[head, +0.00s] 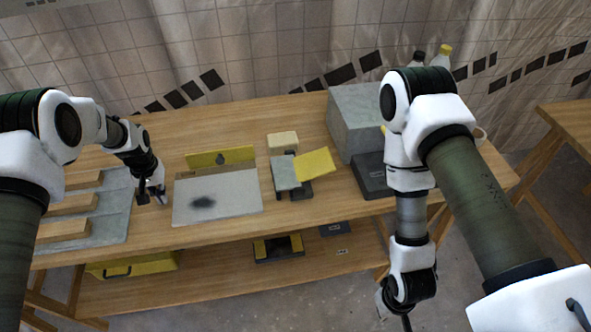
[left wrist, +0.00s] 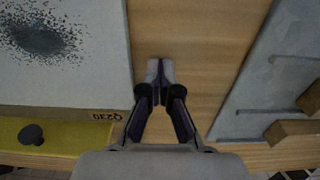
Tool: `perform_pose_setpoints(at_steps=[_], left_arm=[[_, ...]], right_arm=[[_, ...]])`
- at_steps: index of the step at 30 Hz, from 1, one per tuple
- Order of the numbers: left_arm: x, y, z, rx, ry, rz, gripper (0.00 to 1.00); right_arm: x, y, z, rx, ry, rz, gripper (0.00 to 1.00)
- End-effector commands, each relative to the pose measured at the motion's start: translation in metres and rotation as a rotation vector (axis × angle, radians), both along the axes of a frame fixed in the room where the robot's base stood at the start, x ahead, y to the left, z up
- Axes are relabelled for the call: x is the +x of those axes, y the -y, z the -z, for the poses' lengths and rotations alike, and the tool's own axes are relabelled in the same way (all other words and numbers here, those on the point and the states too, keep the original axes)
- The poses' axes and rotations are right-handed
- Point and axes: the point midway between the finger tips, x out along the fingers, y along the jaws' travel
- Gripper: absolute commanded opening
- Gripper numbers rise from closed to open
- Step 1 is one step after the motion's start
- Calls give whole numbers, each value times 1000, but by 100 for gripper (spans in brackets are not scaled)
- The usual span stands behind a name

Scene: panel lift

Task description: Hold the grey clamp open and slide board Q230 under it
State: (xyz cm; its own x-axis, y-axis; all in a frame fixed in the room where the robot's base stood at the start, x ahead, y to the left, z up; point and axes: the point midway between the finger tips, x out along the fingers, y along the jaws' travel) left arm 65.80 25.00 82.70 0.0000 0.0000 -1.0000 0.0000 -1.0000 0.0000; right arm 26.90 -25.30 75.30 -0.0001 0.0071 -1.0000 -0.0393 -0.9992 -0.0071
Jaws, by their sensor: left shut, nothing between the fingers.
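Board Q230 (head: 218,203) is a flat grey panel with a dark speckled patch, lying on the table left of centre. Its label (left wrist: 102,115) shows on its far edge in the left wrist view. What looks like the clamp (head: 285,173), a grey plate with a yellow plate (head: 315,164) beside it on a dark base, stands right of the board, apart from it. My left gripper (head: 152,197) is shut and empty, just left of the board; its closed fingertips (left wrist: 160,70) show over bare wood. My right gripper (head: 396,312) hangs low at the bottom edge, partly cut off.
A yellow strip with a dark knob (head: 220,158) stands behind the board. A grey slotted rack (head: 115,215) lies at the left. A beige block (head: 282,140), a large grey box (head: 352,125) and a dark box (head: 371,178) stand to the right. A lower shelf holds yellow and black items.

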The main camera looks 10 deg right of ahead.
Motion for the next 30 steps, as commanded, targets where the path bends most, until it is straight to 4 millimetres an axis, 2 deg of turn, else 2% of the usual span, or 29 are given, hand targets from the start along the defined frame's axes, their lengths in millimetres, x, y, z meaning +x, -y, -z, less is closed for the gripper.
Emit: perform_pose_setpoints(at_steps=[11,24,30], left_arm=[[0,0,-5,0,0,0,0],[0,0,-47,0,0,0,0],[0,0,-51,0,-1,0,0]], right_arm=[[0,0,-3,0,0,0,0],[0,0,-29,0,0,0,0],[0,0,-31,0,0,0,0]])
